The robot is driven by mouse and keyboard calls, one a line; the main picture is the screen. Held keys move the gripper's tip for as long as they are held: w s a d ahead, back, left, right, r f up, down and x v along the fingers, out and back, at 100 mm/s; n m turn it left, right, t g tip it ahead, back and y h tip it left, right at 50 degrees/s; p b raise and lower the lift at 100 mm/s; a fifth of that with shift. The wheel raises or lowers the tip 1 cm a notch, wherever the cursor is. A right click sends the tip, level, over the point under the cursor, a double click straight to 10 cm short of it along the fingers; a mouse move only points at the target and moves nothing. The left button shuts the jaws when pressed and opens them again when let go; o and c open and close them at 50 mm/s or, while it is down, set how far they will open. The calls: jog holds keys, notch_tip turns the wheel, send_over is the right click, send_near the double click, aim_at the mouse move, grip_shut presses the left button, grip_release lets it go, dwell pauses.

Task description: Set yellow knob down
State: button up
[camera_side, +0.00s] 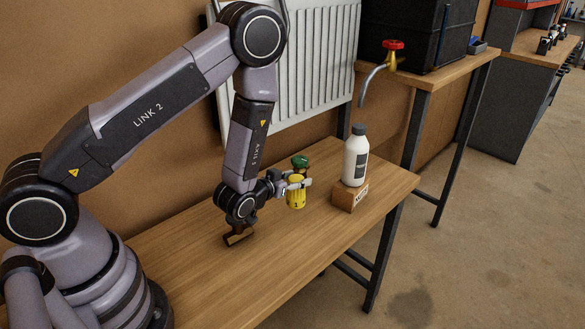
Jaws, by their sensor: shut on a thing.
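The yellow knob (296,194) is a small yellow cylinder with dark marks on its side. It is near the middle of the wooden bench (290,255). My gripper (300,184) reaches in from the left and is shut on the yellow knob, which is upright. I cannot tell whether its bottom touches the bench or hangs slightly above it. A dark green object (300,162) shows just behind and above the knob; its lower part is hidden by my gripper and the knob.
A white bottle (355,160) with a grey cap stands on a wooden block (350,195) to the right. A white radiator (318,60) is behind. A red-handled tap (393,45) juts out at upper right. The bench's front is clear.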

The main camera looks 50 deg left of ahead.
jog(key=w+a+f+m+h, duration=0.1)
jog(key=a, duration=1)
jog(key=f, duration=0.7)
jog(key=shift+w+a+f, duration=0.2)
jog(key=shift+f, duration=0.2)
jog(key=o, duration=1.2)
jog(key=shift+f, duration=0.15)
